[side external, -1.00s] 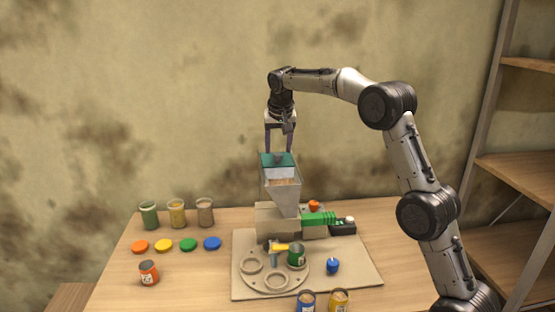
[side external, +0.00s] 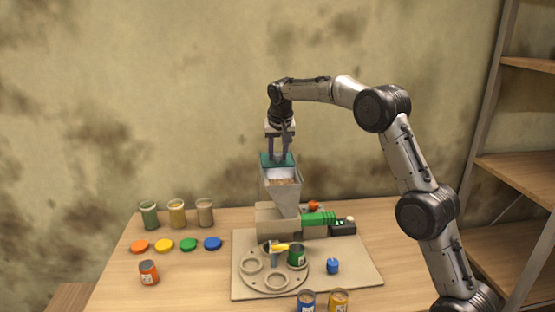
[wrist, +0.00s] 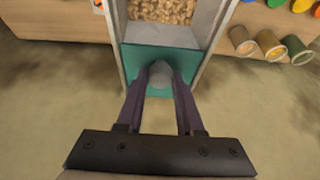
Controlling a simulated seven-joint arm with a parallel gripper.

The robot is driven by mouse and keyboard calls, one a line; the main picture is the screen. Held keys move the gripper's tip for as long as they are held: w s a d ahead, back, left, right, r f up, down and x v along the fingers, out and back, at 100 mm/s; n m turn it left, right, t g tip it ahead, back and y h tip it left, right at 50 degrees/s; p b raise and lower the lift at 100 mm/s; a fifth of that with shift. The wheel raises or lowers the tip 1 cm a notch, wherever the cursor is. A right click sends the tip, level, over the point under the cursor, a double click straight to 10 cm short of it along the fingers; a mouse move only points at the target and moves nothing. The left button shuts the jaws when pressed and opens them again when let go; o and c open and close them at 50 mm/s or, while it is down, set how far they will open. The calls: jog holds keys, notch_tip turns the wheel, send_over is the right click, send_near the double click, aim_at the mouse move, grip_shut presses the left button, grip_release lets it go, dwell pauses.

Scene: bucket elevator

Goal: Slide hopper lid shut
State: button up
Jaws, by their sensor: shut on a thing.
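The hopper (side external: 286,200) is a grey funnel above a beige block, with grainy tan material inside. Its teal lid (side external: 264,159) lies at the back of the hopper top, and the front part of the opening is uncovered. In the wrist view the lid (wrist: 134,58) sits between the hopper's two side walls, with the grain beyond it. My gripper (side external: 278,157) points down at the lid, and its fingers are shut on the lid's grey knob (wrist: 161,75), one finger on each side. The knob is hidden between the fingers in the side view.
A beige base (side external: 350,272) holds a round plate (side external: 253,281) with a green can (side external: 296,256). A green part (side external: 318,218) sits right of the hopper. Jars (side external: 177,214), coloured discs (side external: 188,245) and an orange can (side external: 148,272) stand left on the table.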

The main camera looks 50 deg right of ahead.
jog(key=s+a, duration=0.7)
jog(key=shift+s+a, duration=0.15)
jog(key=shift+a, duration=0.05)
dwell(1.0)
jog(key=shift+d, duration=0.1)
dwell(0.8)
jog(key=o, duration=0.9)
jog(key=shift+o, duration=0.2)
jog(key=shift+v, duration=3)
jog(key=shift+r, duration=3)
